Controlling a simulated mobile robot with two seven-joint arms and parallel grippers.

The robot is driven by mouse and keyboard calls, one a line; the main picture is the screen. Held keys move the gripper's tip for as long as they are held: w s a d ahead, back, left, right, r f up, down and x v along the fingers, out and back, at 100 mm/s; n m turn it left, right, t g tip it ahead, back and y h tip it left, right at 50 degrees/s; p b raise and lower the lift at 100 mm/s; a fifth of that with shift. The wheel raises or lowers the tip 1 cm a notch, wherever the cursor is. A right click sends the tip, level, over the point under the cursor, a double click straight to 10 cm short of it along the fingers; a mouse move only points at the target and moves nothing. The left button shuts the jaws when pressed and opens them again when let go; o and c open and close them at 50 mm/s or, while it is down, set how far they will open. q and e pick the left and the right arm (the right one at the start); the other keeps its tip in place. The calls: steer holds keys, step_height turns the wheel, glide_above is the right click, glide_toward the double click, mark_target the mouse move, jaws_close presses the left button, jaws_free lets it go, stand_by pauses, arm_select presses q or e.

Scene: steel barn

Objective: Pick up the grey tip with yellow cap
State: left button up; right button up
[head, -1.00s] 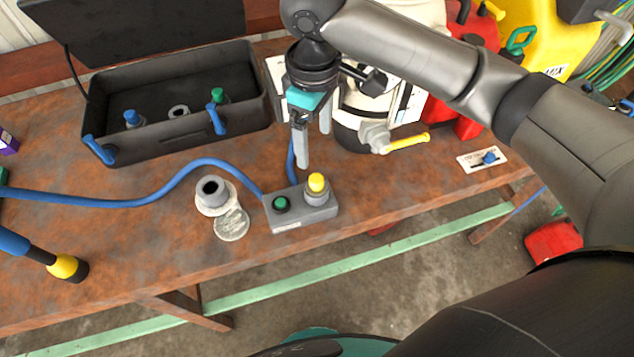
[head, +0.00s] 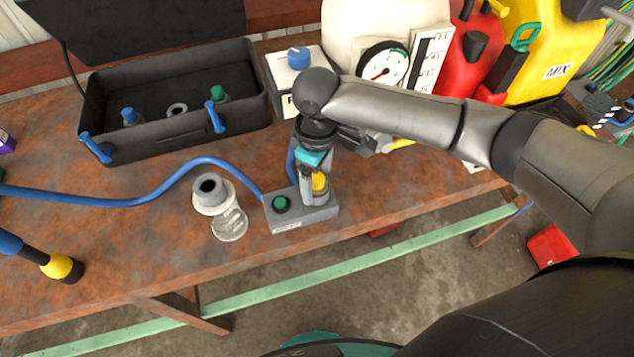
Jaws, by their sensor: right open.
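The grey tip with yellow cap (head: 319,184) stands upright in the right-hand place of a small grey block (head: 290,222) on the rusty bench. A green-topped piece (head: 281,203) sits in the block's left-hand place. My right gripper (head: 314,190) is open and points down at the yellow-capped tip. Its fingers are around or just beside the tip and partly hide it. I cannot tell whether they touch it. My left gripper is not in view.
An open black case (head: 175,150) stands at the back left. A gauge (head: 383,66) and red and yellow cans stand behind my right arm.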

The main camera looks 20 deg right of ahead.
jaws_close()
stand_by(0.7)
